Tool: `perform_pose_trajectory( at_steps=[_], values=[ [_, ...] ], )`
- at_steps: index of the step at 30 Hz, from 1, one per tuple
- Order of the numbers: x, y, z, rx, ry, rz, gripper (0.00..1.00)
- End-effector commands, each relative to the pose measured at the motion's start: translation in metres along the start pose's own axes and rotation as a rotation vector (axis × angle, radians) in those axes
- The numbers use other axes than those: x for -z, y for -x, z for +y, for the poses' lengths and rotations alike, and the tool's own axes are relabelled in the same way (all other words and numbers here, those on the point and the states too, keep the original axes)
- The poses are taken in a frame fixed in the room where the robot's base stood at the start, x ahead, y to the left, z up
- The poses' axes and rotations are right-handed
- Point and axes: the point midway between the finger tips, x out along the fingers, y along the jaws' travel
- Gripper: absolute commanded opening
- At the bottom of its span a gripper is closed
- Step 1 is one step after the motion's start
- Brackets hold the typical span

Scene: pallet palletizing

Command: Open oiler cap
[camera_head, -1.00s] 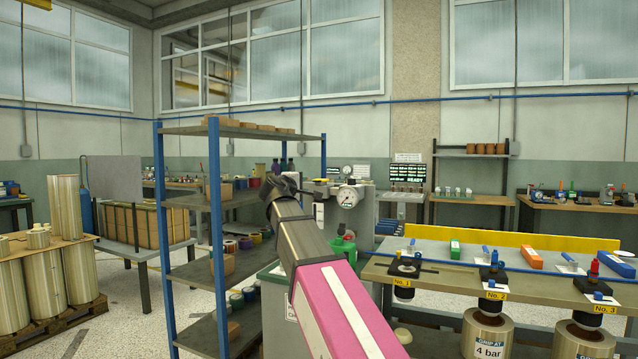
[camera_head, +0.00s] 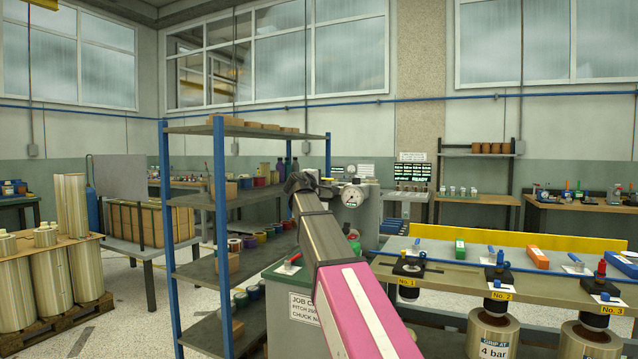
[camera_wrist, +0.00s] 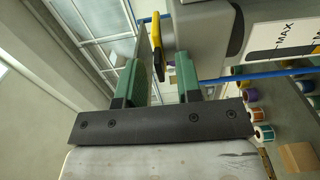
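In the wrist view, my gripper (camera_wrist: 158,75) is open, with its two green finger pads apart. A yellow piece with a dark edge (camera_wrist: 156,42), which looks like the oiler cap, shows in the gap near the fingertips, with no visible contact on either pad. Next to it is a grey housing (camera_wrist: 208,35) with a white MAX label (camera_wrist: 284,38), apparently the oiler. In the head view, the dark end of my arm (camera_head: 300,183) is just left of a grey unit with a round gauge (camera_head: 352,195). The fingers and cap cannot be made out there.
A blue-posted shelf rack (camera_head: 221,220) with rolls and boxes stands close on the left. A bench with numbered stations (camera_head: 450,280) is on the right.

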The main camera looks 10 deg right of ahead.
Motion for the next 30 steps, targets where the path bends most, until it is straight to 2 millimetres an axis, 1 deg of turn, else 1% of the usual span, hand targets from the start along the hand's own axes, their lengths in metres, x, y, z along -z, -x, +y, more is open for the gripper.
perform_pose_trajectory(
  at_steps=[5,6,8,20,26,30],
  values=[
    [0.0,0.0,0.0,0.0,0.0,0.0,0.32],
    [0.0,0.0,0.0,0.0,0.0,0.0,0.19],
    [0.0,0.0,0.0,0.0,0.0,0.0,0.0],
    [0.001,0.0,0.004,0.027,-0.001,0.001,0.0],
    [0.001,-0.002,0.013,0.12,-0.002,0.0,0.0],
    [0.002,-0.005,0.024,0.228,-0.003,0.0,0.0]
  ],
)
